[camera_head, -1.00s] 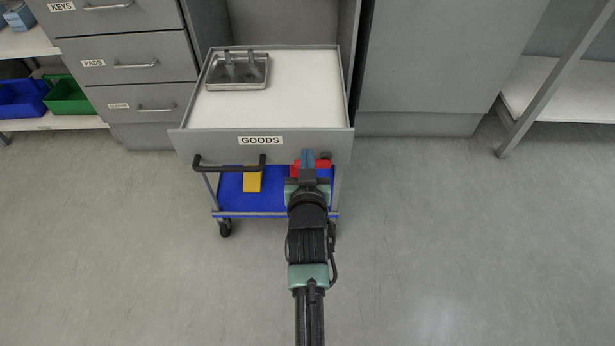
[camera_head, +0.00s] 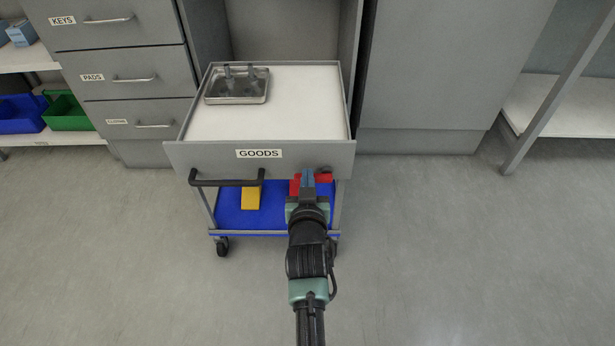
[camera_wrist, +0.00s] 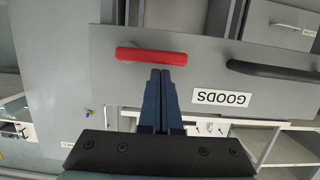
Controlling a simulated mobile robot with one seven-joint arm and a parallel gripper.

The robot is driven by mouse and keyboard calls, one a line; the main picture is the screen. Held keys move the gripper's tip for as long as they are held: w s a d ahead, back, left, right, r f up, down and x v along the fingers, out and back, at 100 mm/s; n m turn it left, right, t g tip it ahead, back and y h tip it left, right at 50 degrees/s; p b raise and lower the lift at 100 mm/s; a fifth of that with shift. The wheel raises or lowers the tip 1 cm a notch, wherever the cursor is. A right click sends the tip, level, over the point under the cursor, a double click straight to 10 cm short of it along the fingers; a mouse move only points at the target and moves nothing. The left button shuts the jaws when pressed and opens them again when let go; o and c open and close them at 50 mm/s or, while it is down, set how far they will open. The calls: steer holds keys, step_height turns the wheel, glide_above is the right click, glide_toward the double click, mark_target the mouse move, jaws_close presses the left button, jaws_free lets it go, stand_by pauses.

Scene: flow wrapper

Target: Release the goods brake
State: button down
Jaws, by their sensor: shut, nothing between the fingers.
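The red brake lever (camera_wrist: 150,56) lies level across the grey GOODS drawer front (camera_wrist: 215,60) in the wrist view, which is upside down. Its round pivot shows at its left end there. In the head view the lever (camera_head: 295,186) sits at the right of the drawer front, its middle hidden by my gripper (camera_head: 308,172). My gripper (camera_wrist: 160,72) is shut and empty, its blue fingertips right at the lever's edge, near its free half. I cannot tell whether they touch it.
The black drawer handle (camera_head: 228,182) is left of my gripper. The open drawer holds a metal tray (camera_head: 237,97) with grey parts. A blue cart shelf (camera_head: 231,217) with a yellow block (camera_head: 251,198) is below. Floor is clear to the right.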

steer(key=shift+a+f+n+h+b, duration=0.2)
steer(key=shift+f+n+h+b, duration=0.1)
steer(key=shift+f+n+b, duration=0.35)
steer(key=f+n+h+b, duration=0.1)
steer(key=n+b, duration=0.2)
steer(key=f+n+h+b, duration=0.1)
steer(key=f+n+b, duration=0.1)
steer(key=n+b, duration=0.1)
steer(key=f+n+t+h+b, duration=0.1)
steer(key=n+b, duration=0.2)
steer(key=b, duration=0.1)
steer(key=shift+d+f, duration=0.35)
steer(key=shift+f, duration=0.05)
steer(key=shift+d+f+b, duration=0.1)
steer(key=shift+b, duration=0.2)
stand_by(0.6)
